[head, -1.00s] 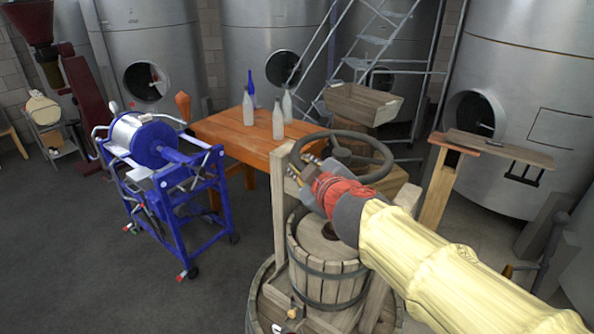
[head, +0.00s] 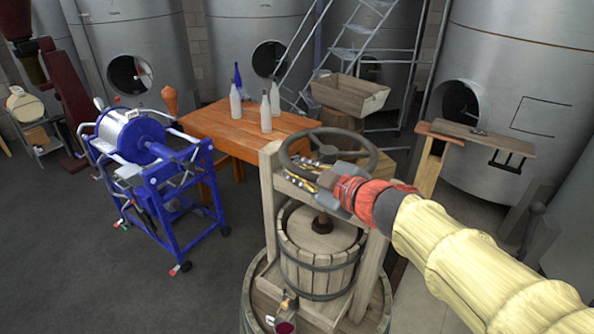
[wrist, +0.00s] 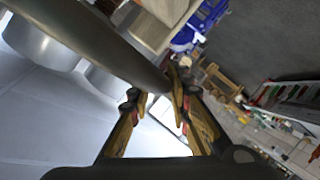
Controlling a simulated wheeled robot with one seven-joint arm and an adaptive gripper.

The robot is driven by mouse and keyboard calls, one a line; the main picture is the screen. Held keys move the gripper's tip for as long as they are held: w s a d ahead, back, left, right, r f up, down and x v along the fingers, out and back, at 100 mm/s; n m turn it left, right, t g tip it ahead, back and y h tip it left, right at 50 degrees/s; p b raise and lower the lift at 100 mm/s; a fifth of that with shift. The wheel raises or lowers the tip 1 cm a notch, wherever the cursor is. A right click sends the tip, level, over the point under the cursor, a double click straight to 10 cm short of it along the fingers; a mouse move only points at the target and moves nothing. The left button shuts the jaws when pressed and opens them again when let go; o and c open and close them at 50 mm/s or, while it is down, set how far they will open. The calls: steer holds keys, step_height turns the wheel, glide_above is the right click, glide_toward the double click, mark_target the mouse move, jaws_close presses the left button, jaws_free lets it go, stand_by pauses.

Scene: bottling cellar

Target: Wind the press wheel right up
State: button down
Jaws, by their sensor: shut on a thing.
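The press wheel (head: 373,165) is a dark ring with spokes on top of the wooden press, seen in the head view. My gripper (head: 308,181) is shut on the near-left part of its rim. In the wrist view the dark rim (wrist: 110,45) runs in from the upper left to between the fingers of my gripper (wrist: 157,95). Below the wheel, the screw (head: 322,222) goes down to a round wooden plate (head: 302,232) at the top of the slatted basket (head: 315,282). The wooden press frame (head: 270,200) stands around it. My gripper and forearm hide part of the rim and frame.
An orange table (head: 222,127) with several bottles (head: 266,115) stands behind the press. A blue wheeled machine (head: 150,150) is at left. A wooden crate (head: 350,95) and a narrow stand (head: 480,137) are behind at right. Steel tanks line the back. Grey floor is open at left.

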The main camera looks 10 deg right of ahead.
steer(key=shift+w+d+r, duration=0.1)
steer(key=shift+d+r, duration=0.15)
steer(key=shift+r, duration=0.35)
steer(key=c, duration=2.1)
jaws_free()
steer(key=shift+o, duration=1.4)
steer(key=shift+d+f, duration=0.1)
steer(key=shift+d, duration=0.2)
steer(key=o, duration=0.5)
steer(key=shift+f, duration=0.25)
steer(key=shift+a, duration=0.15)
steer(key=v, duration=1.2)
